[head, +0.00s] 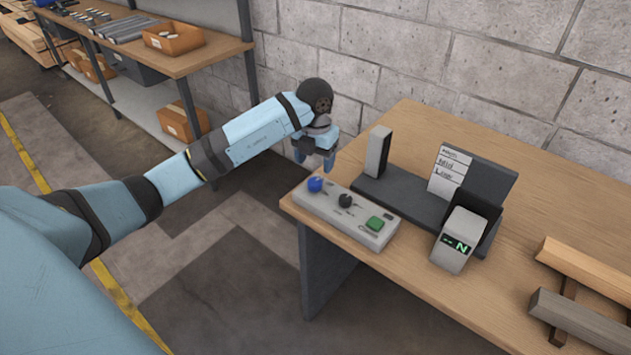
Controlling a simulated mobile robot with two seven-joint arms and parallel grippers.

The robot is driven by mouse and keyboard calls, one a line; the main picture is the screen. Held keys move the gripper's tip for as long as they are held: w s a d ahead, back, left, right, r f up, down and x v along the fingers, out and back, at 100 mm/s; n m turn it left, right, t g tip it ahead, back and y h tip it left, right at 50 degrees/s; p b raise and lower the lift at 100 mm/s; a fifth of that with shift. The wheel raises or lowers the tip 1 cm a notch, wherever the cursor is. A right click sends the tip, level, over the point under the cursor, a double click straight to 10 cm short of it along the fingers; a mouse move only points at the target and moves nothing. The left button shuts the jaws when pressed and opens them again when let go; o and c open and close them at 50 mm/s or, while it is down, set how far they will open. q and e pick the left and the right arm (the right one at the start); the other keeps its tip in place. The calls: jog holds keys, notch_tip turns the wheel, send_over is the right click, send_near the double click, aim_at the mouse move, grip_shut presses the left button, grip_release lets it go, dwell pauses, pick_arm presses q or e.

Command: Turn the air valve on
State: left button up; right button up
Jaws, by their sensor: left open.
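A pale grey control box (350,222) lies at the left end of the wooden table. It carries a blue knob (315,184) at its left end, a black knob (346,200) in the middle and a green button (375,223) at the right. No label naming the air valve is readable. My left gripper (315,165) is open and empty, with its fingers pointing down just above and behind the blue knob; I cannot tell the exact gap. My right gripper is not in view.
Behind the box stands a dark stand (400,196) with an upright post, a label card (449,172) and a display unit (456,240). Wooden and grey bars (585,320) lie at the right. A block wall (400,60) closes the back. A shelf bench (165,60) stands far left.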

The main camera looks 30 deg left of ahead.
aim_at(315, 181)
pick_arm(q)
notch_tip(315, 181, down, 7)
jog(key=shift+f, duration=0.1)
dwell(0.3)
jog(key=c, duration=0.9)
